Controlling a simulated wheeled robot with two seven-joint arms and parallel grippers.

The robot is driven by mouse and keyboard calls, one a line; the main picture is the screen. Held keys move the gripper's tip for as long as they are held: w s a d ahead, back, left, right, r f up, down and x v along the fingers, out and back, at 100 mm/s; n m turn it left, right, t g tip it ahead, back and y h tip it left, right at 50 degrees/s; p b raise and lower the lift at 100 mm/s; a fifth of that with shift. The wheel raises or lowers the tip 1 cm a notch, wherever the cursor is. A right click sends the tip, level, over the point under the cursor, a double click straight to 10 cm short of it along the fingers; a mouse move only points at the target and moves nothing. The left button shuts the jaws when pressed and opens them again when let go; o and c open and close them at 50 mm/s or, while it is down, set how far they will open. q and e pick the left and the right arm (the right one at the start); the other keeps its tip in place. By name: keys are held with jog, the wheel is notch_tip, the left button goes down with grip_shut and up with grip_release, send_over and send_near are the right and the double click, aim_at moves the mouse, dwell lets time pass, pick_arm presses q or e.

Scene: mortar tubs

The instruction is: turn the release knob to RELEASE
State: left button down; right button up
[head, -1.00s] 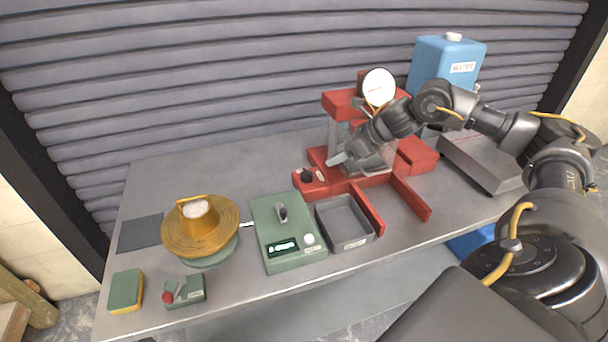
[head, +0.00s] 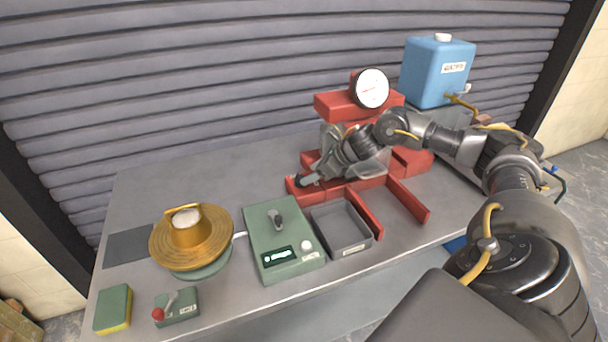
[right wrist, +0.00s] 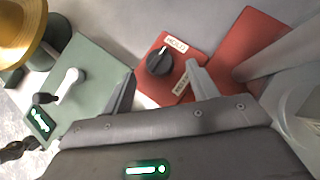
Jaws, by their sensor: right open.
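The release knob (right wrist: 159,62) is black and round, on a red plate (right wrist: 150,92) of the press. In the right wrist view a HOLD label (right wrist: 176,44) sits at its upper right, and a second label (right wrist: 181,84) lies lower right, partly covered by a finger. The knob's ridge seems to point toward HOLD, though this is small. My right gripper (head: 305,181) is open over the red plate at the press's left front. In the wrist view its fingers (right wrist: 160,73) flank the knob with gaps; contact cannot be told. My left gripper is not in view.
The red press (head: 405,193) has a round gauge (head: 371,88) on top. A green scale box (head: 287,262), a grey tray (head: 350,243) and a brass flow table (head: 193,250) stand left and in front. A blue water container (head: 437,75) stands behind right.

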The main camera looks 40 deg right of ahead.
jog(key=shift+p+x, duration=0.3)
jog(key=shift+x, duration=1.75)
jog(key=shift+c, duration=0.3)
jog(key=c, duration=0.9)
jog(key=shift+c, duration=0.2)
